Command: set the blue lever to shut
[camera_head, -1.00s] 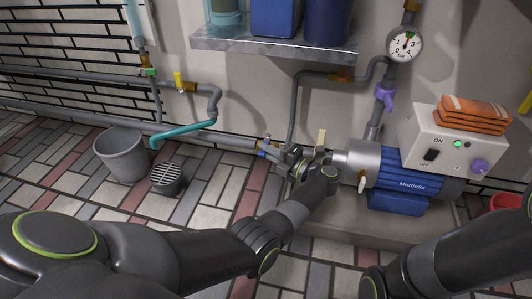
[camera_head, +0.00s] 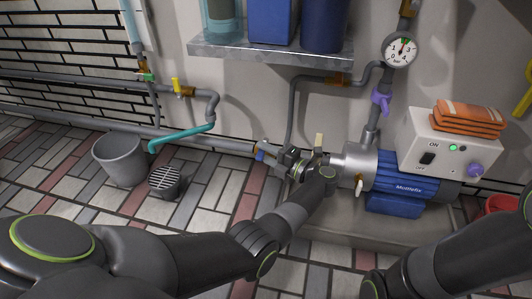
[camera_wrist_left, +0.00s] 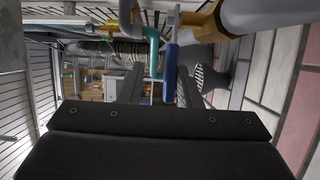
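The blue lever (camera_head: 260,155) sits on the brass valve of the low wall pipe, left of the pump. In the left wrist view the blue lever (camera_wrist_left: 171,74) is a narrow bar below a brass fitting (camera_wrist_left: 205,20). My left gripper (camera_head: 272,154) is at the lever in the head view, partly hiding the valve. In the left wrist view my left gripper (camera_wrist_left: 160,80) is open, its two dark fingers on either side of the lever. The lever appears nearer the right finger; I cannot tell whether they touch. My right arm enters at the lower right; its gripper is out of frame.
The blue pump (camera_head: 405,180) stands on a ledge right of my left gripper. A wall shelf (camera_head: 270,52) hangs above. A grey bucket (camera_head: 120,160) and a round floor drain (camera_head: 165,181) are to the left. Purple (camera_head: 380,101) and yellow (camera_head: 178,85) valve handles sit on other pipes.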

